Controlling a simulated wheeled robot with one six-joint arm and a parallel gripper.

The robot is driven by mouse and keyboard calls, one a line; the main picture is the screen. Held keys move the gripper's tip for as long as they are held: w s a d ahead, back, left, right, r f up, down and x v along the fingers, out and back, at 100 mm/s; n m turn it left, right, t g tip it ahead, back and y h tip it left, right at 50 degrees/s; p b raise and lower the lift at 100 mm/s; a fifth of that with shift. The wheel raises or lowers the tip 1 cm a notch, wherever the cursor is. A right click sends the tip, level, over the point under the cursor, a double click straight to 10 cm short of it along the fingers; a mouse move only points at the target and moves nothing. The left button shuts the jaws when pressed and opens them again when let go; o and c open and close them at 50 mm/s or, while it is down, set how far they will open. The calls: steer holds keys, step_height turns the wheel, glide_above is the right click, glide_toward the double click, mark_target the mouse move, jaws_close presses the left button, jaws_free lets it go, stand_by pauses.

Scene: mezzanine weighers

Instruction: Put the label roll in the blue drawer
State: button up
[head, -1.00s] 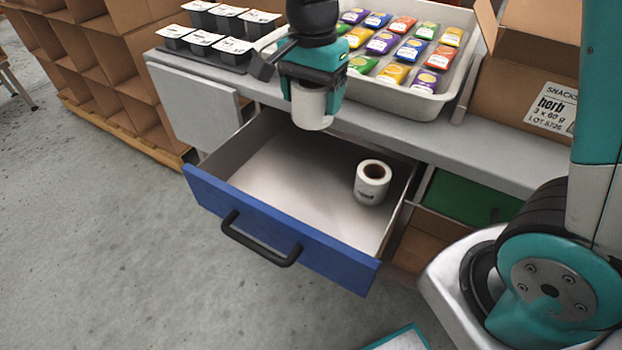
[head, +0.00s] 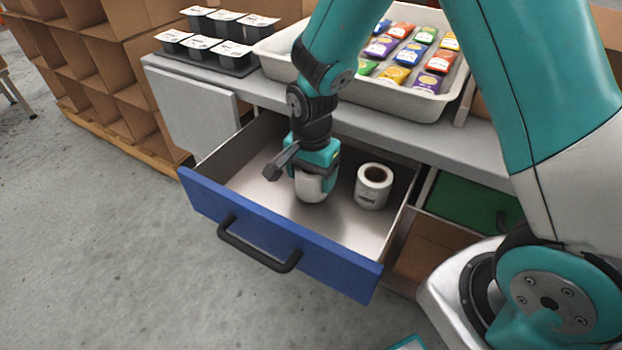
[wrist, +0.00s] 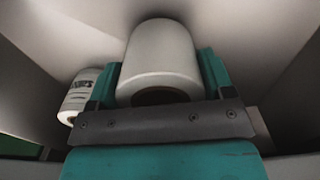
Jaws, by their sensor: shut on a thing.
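The blue drawer (head: 265,230) is pulled open and its pale floor is partly bare. My gripper (head: 312,185) is inside the drawer's walls, pointing down, shut on a white label roll (head: 311,188). In the wrist view the held label roll (wrist: 160,58) sits between the two teal fingers (wrist: 160,85). The roll is at or just above the drawer floor; I cannot tell if it touches. A second label roll (head: 373,190) stands upright in the drawer to the right of my gripper. It also shows at the left in the wrist view (wrist: 78,97).
The grey counter (head: 420,130) above the drawer carries a tray of colourful packets (head: 400,100) and several white-lidded tubs (head: 215,35). A green drawer (head: 465,200) is to the right. Cardboard compartments (head: 110,60) stand at the left. Bare drawer floor lies around both rolls.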

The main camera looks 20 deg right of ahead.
steer(key=shift+f, duration=0.5)
steer(key=shift+f, duration=0.2)
steer(key=o, duration=1)
step_height(320, 180, up, 13)
steer(key=p, duration=0.2)
steer(key=s+a+r+n+y, duration=0.2)
steer(key=s+r+n, duration=0.3)
steer(key=s+n, duration=0.4)
steer(key=s+a+r+n+y, duration=0.2)
steer(key=s+r+n, duration=0.3)
steer(key=s+n, duration=0.4)
steer(key=shift+s+a+r, duration=0.4)
steer(key=shift+s, duration=0.6)
